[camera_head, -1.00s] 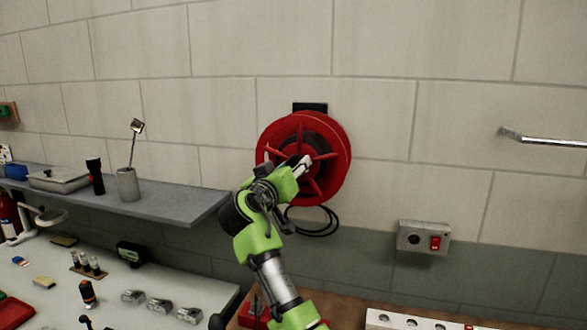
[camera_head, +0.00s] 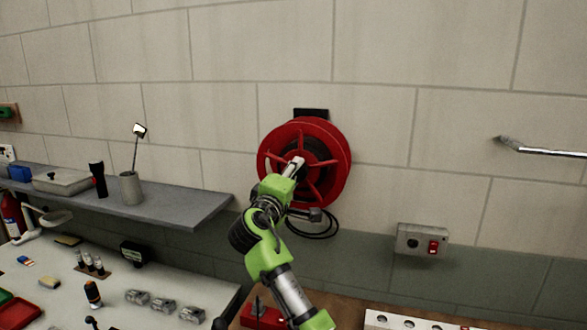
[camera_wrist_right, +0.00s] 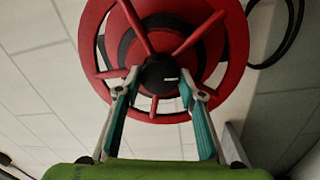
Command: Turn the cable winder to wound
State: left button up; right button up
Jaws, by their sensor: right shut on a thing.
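The cable winder (camera_head: 335,180) is a red spoked reel on the wall, with a dark hub at its middle. Loops of black cable (camera_head: 318,235) hang below it. My right gripper (camera_head: 296,162) reaches up to the reel from below and in front. In the right wrist view its two fingers (camera_wrist_right: 160,78) are shut on the black hub (camera_wrist_right: 161,73), one on each side. Red spokes fan out from the hub there, and the cable shows at the upper right. My arm hides the lower left of the reel in the head view. My left gripper is not in view.
A grey shelf (camera_head: 165,208) with a cup, a flashlight and a box is left of the reel. A workbench (camera_head: 55,285) with small parts lies below it. A switch box (camera_head: 422,240) and a metal bar (camera_head: 540,148) are on the wall at the right.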

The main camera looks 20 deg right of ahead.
jog(key=n+p, duration=0.2)
jog(key=n, duration=0.6)
jog(key=n+y+p, duration=0.1)
jog(key=n+p, duration=0.1)
jog(key=n, duration=0.7)
jog(key=n+p, duration=0.3)
jog(key=n, duration=0.6)
jog(key=shift+s+d+r, duration=0.15)
jog(key=shift+d+r, duration=0.2)
jog(key=shift+d, duration=0.05)
jog(key=shift+r+n+g, duration=0.1)
jog(key=shift+n+g, duration=0.5)
jog(key=shift+n, duration=4.6)
jog(key=o, duration=1.1)
jog(key=shift+f, duration=0.25)
